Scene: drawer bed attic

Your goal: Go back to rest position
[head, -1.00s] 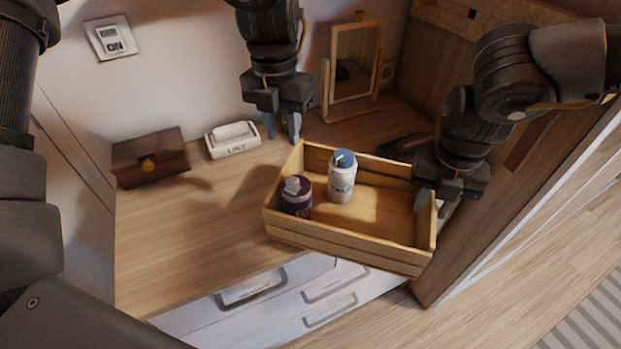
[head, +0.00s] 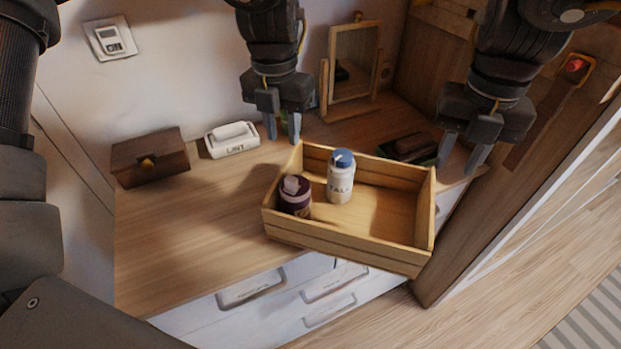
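My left gripper (head: 283,128) hangs above the back of the dresser top, behind the crate's left rear corner. Its two fingers are apart with nothing between them that I can make out. My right gripper (head: 461,163) is to the right of the crate, clear of its right wall. Its fingers are apart and empty. The wooden crate (head: 345,250) rests on the dresser top near its front edge. In it stand a white bottle with a blue cap (head: 340,178), labelled TALC, and a dark purple jar (head: 295,197) at the left.
A brown box (head: 150,158) and a white LINT holder (head: 231,140) stand at the back left. A framed mirror (head: 355,62) stands at the back. A dark object (head: 408,146) lies behind the crate. A wooden side panel rises at right. The dresser top (head: 190,230) is clear at left.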

